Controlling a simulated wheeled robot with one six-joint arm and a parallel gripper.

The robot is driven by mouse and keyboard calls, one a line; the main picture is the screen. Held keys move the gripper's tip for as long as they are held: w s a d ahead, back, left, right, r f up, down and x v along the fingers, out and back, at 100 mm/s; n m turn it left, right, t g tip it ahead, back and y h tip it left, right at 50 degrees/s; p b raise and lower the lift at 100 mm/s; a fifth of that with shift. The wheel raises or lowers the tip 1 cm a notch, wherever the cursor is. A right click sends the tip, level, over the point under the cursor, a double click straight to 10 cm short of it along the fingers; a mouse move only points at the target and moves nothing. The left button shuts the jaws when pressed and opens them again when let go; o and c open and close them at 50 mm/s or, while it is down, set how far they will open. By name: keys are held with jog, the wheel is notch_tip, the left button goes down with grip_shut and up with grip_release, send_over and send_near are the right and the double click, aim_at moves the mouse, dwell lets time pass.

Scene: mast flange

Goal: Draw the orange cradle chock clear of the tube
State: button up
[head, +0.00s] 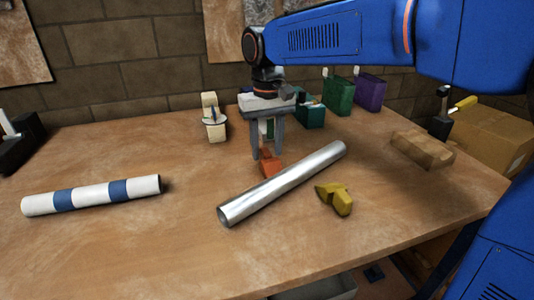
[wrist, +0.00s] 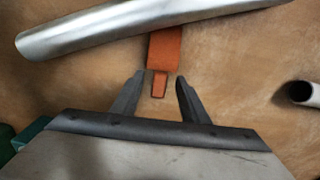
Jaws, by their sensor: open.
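The orange chock (head: 269,163) lies on the table against the far side of the bare metal tube (head: 285,183). In the wrist view, the chock (wrist: 163,55) has its wide end at the tube (wrist: 130,22) and its narrow tab points toward my gripper. My gripper (head: 266,157) points down just behind the chock. In the wrist view, my gripper (wrist: 159,82) is open, with one finger on each side of the tab and a gap on both sides. I cannot tell how high the fingertips are above the table.
A yellow chock (head: 337,199) lies on the tube's near side. A white and blue tube (head: 92,194) lies at left. A wooden block (head: 422,150) is at right; green (head: 338,96) and purple (head: 369,93) holders stand at the back. The front of the table is clear.

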jog(key=shift+f, duration=1.1)
jog(key=shift+c, duration=0.3)
grip_shut()
jog(key=shift+w+a, duration=0.9)
jog(key=shift+w, duration=0.2)
jog(key=shift+o, duration=0.2)
grip_release()
jog(key=shift+r, duration=0.15)
notch_tip(320, 180, up, 17)
